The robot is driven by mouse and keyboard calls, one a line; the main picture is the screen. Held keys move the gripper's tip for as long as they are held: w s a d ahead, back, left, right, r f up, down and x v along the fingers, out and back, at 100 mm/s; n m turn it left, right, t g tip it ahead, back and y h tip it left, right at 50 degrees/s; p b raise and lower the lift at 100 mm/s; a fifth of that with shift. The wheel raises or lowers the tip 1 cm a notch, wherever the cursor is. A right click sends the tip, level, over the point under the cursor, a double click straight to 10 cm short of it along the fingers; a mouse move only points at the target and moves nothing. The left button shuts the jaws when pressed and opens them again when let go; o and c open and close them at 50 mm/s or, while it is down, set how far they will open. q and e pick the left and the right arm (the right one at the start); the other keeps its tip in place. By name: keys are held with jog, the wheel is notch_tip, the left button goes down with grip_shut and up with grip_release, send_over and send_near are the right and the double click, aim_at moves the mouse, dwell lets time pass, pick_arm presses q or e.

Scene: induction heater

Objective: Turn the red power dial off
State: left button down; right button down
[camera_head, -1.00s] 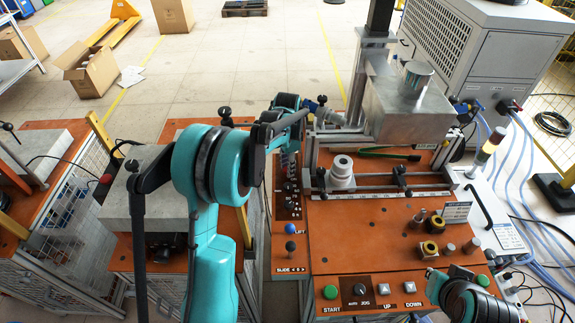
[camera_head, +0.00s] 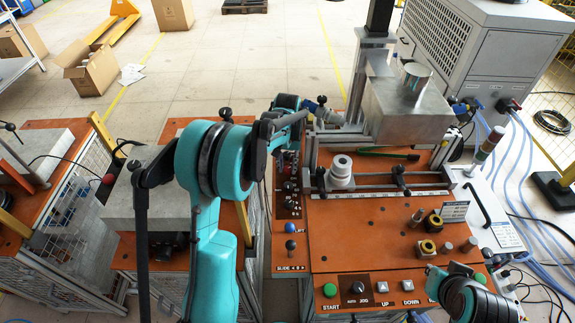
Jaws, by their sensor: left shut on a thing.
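My left arm reaches up from the bottom, bends at a large teal joint and extends right to the far end of the narrow control strip (camera_head: 289,228) on the orange bench's left side. There my left gripper (camera_head: 287,160) points down, shut at the place of the red power dial. The dial is covered by the fingers and cannot be made out, nor can its pointer. My right arm shows only as teal and black links at the bottom right; its gripper is not in view.
Several small knobs line the strip below my gripper, with a blue lever (camera_head: 290,245) lower down. A steel column and box (camera_head: 405,112) stand just right. A white cylinder (camera_head: 340,168) sits mid-bench. A stack light (camera_head: 491,142) stands at right. The front panel has a green button (camera_head: 330,290).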

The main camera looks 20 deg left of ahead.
aim_at(287, 169)
pick_arm(q)
jog(key=shift+n, duration=1.1)
jog(key=c, duration=1.2)
grip_release()
notch_tip(287, 169, up, 12)
